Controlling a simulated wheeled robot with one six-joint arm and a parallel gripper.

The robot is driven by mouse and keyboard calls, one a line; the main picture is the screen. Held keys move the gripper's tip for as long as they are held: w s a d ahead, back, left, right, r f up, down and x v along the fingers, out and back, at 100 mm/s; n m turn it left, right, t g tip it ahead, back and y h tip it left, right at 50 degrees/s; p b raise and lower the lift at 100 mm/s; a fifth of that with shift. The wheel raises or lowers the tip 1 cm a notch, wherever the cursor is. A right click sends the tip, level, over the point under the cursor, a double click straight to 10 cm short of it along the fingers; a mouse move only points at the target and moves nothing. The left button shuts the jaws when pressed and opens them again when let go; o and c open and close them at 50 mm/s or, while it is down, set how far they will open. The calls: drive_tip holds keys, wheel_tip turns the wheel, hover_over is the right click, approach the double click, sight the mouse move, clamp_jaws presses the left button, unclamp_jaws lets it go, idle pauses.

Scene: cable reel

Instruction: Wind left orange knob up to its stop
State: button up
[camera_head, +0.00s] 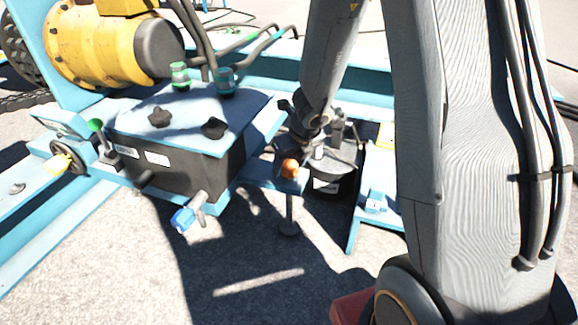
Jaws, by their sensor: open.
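A small orange knob (290,168) shows near the middle of the view, on the blue frame just right of the dark tank. My arm comes down from the top, and my gripper (303,137) is just above and slightly right of the knob. The gripper is open. Its fingertips are small and dark against the parts behind, so I cannot tell whether they touch the knob. No second orange knob shows clearly; my arm covers the area to the right.
A dark tank (183,172) with a blue lid stands left of the knob, with a blue-handled valve (184,219) sticking out in front. A dark round container (331,182) is close on the right. A yellow motor (105,47) is behind. Open ground lies in front.

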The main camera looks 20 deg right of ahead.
drive_tip(key=c, duration=1)
drive_tip(key=shift+r+n, duration=0.1)
drive_tip(key=shift+n, duration=0.2)
